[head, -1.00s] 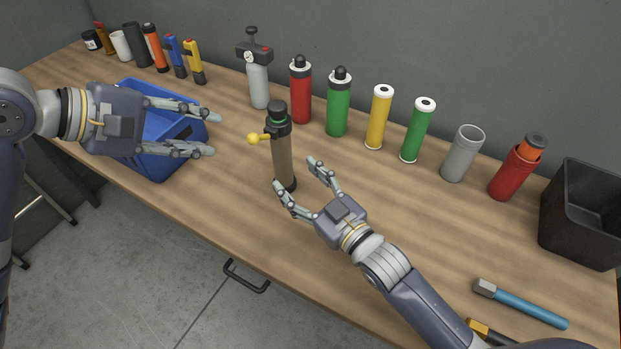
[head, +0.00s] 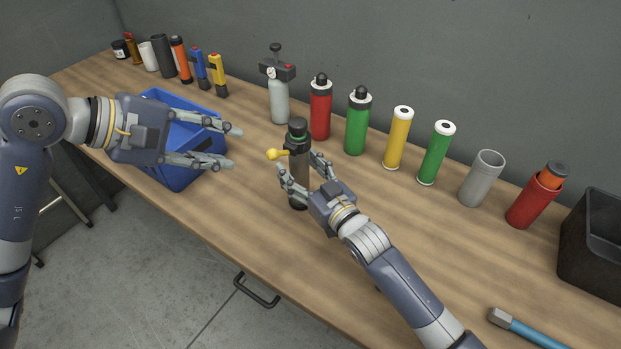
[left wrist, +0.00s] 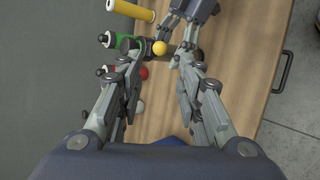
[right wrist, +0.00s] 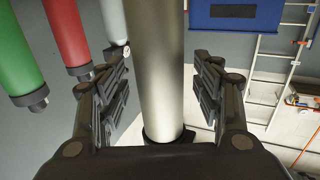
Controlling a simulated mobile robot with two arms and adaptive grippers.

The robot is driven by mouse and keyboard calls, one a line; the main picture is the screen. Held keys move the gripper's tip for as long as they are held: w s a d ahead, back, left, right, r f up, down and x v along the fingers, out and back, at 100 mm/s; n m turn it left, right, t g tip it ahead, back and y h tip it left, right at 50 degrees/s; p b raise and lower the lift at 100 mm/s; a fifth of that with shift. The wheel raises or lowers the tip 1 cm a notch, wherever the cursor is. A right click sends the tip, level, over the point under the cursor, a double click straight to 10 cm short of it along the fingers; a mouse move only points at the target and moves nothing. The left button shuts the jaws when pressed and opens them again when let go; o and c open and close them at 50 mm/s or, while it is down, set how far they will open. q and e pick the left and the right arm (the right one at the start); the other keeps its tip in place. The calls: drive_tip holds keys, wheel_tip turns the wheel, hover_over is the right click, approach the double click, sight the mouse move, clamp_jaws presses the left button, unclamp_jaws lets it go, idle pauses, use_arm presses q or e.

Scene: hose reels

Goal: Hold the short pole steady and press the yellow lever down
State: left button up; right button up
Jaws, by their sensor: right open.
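The short pole (head: 299,195) stands upright on the workbench, with a dark base and a black and green top. The yellow lever (head: 276,154) sticks out to the left near its top and ends in a ball; the ball also shows in the left wrist view (left wrist: 159,47). My right gripper (head: 300,166) is open with its fingers on either side of the pole; in the right wrist view the grey pole (right wrist: 160,70) stands between the fingers with gaps on both sides. My left gripper (head: 235,148) is open and empty, left of the lever and above the blue bin.
The blue bin (head: 176,180) is under my left gripper. Behind the pole stand a gauge cylinder (head: 279,102), a red bottle (head: 320,115), green and yellow cylinders, and grey and red tubes. A black bin (head: 600,245) is at the right. The bench front is mostly clear.

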drive_tip(key=shift+w+a, duration=0.2)
drive_tip(key=shift+w, duration=0.1)
clamp_jaws()
use_arm(q)
clamp_jaws()
idle(0.6)
